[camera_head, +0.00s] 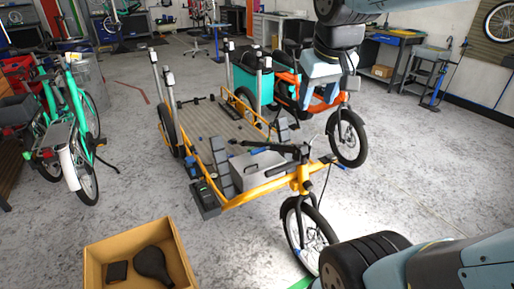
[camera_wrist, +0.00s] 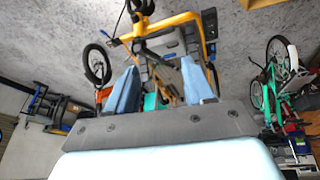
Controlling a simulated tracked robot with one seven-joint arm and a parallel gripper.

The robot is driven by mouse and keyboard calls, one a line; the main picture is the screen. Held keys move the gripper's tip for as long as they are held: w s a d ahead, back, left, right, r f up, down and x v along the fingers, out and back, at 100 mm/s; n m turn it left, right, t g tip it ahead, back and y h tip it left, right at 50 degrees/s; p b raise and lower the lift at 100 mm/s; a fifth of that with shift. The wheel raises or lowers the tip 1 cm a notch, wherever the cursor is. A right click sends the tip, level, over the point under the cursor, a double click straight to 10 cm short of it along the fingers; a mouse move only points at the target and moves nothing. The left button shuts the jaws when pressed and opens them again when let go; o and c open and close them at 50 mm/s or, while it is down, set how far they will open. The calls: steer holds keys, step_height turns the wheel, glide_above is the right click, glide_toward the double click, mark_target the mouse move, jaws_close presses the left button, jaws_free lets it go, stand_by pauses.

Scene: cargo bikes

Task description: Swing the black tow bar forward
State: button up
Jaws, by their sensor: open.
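The yellow cargo bike (camera_head: 302,178) stands in the middle of the head view, with a long flat wooden deck (camera_head: 212,124) behind its front wheel. Dark bar-like parts lie around the deck and front frame; I cannot tell which one is the black tow bar. My gripper (camera_head: 319,95) hangs in the air at upper right, in front of the orange bike in the picture. In the wrist view my gripper (camera_wrist: 160,82) has its two blue fingers apart, with nothing visibly held between them. The yellow frame (camera_wrist: 165,27) shows beyond them, upside down.
A cardboard box (camera_head: 180,245) with black items stands at the front left. Green bikes (camera_head: 80,130) stand at left. An orange bike (camera_head: 285,77) with a teal box (camera_head: 250,84) stands behind the deck. The concrete floor between the left bikes and yellow bike is clear.

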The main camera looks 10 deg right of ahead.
steer(key=w+d+f+n+g+h, duration=0.1)
steer(key=w+f+n+g+h, duration=0.15)
steer(key=w, duration=1.25)
steer(key=w+d+f+n+g+h, duration=0.1)
steer(key=w+f+n+g+h, duration=0.2)
steer(key=w, duration=1.1)
steer(key=w+a+f+n+h, duration=0.1)
steer(key=w+f+n+h, duration=0.1)
steer(key=w+f, duration=0.8)
steer(key=w+a+f+n+t+h, duration=0.1)
steer(key=w+a+f+n+h, duration=0.2)
steer(key=w+f, duration=0.55)
steer(key=w+a+f+n+t+h, duration=0.1)
steer(key=w+a+f+n+h, duration=0.3)
steer(key=f, duration=0.7)
steer(key=n+t+h, duration=0.2)
steer(key=n+t, duration=0.3)
glide_toward(258, 150)
steer(key=shift+g, duration=0.25)
steer(key=x, duration=0.7)
steer(key=w+f+x, duration=0.1)
steer(key=x, duration=0.2)
steer(key=shift+w+d, duration=0.1)
steer(key=shift+w, duration=0.05)
steer(key=shift+c, duration=0.4)
steer(key=shift+r, duration=0.1)
jaws_close()
